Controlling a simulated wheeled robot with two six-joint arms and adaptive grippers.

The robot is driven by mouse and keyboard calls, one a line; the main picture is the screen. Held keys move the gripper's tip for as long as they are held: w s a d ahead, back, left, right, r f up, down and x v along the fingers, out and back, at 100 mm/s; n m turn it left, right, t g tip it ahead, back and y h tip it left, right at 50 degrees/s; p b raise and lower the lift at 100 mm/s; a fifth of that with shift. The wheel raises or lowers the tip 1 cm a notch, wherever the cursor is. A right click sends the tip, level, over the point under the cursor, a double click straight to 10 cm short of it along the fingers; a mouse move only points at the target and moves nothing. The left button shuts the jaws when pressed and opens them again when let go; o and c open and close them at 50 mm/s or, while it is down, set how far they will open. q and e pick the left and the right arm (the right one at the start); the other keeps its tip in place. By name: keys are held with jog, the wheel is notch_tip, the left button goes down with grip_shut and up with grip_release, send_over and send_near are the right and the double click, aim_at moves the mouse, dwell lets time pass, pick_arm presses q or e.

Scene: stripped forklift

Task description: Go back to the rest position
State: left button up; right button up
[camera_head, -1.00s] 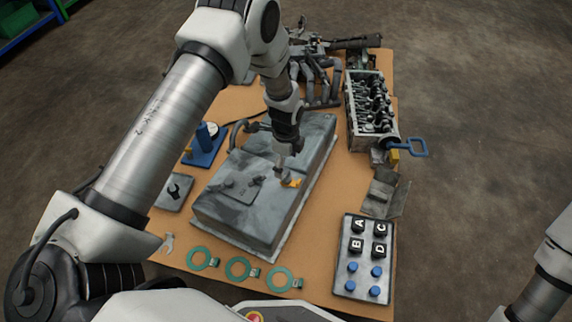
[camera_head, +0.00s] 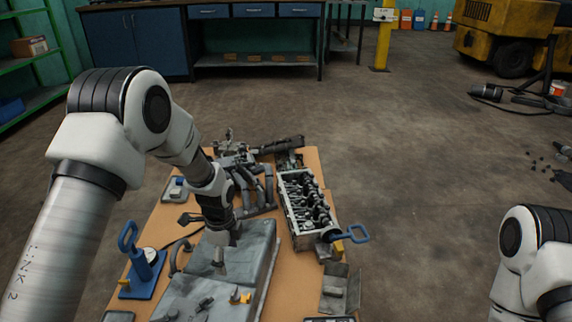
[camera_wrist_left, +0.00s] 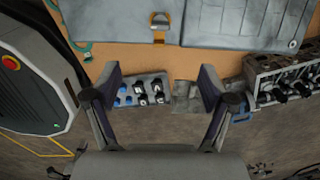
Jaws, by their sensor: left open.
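My left gripper (camera_head: 219,262) hangs above the large grey metal cover (camera_head: 257,262) on the table. It is open and empty, with its two fingers (camera_wrist_left: 160,82) spread apart in the left wrist view. A small yellow piece (camera_head: 240,297) sits on the cover, just below and right of the gripper in the head view. It also shows at the top of the left wrist view (camera_wrist_left: 159,22), apart from the fingers. My right arm shows at the right edge of the head view, but its gripper is out of the picture.
An engine cylinder head (camera_head: 304,208) with a blue-handled tool (camera_head: 350,235) stands at the table's right. A blue stand (camera_head: 143,272) is at its left. The lettered block panel (camera_wrist_left: 145,90) shows between the fingers in the wrist view.

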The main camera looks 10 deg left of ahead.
pick_arm(q)
jog(key=s+f+n, duration=0.2)
jog(key=s+f, duration=0.2)
jog(key=s+d+f+n, duration=0.1)
jog(key=s+f+n, duration=0.2)
jog(key=s+f, duration=0.1)
jog(key=s+f+n, duration=0.2)
jog(key=s+f, duration=0.2)
jog(key=shift+s+d, duration=0.25)
jog(key=shift+d, duration=0.15)
jog(key=s+f+n, duration=0.2)
jog(key=s+n, duration=0.3)
jog(key=s, duration=0.4)
jog(key=s+f+n, duration=0.2)
jog(key=s+n, duration=0.3)
jog(key=s, duration=0.3)
notch_tip(320, 180, up, 37)
jog(key=p, duration=3.6)
jog(key=shift+s+d+f+n, duration=0.2)
jog(key=shift+d+n, duration=0.1)
jog(key=shift+n, duration=0.1)
